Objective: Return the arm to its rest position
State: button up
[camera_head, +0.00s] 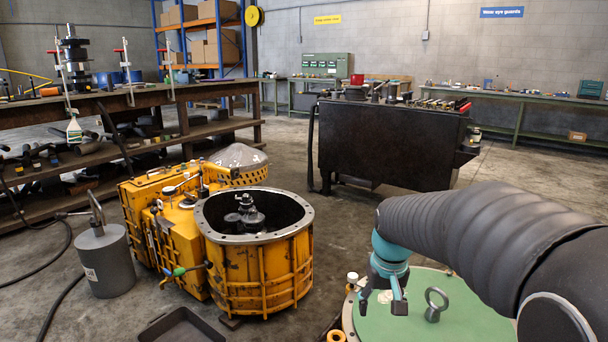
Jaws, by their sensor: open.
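My gripper (382,297) hangs at the end of my dark, sleeved arm, which reaches in from the right edge. The gripper is teal with grey fingers pointing down. A metal lifting eye (435,303) stands on the cover just right of the gripper. My arm hides part of the cover's right side.
A yellow transmission housing (262,270) with an open round top stands left of the gripper. A grey canister (105,262) and a black tray (182,327) are on the floor. A dark bench (395,145) stands behind, and a wooden workbench (150,100) at the left. Floor between is clear.

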jog(key=s+r+t, duration=0.2)
jog(key=s, duration=0.8)
jog(key=s+r+t, duration=0.2)
jog(key=s, duration=0.9)
jog(key=shift+r, duration=0.4)
jog(key=shift+s, duration=0.1)
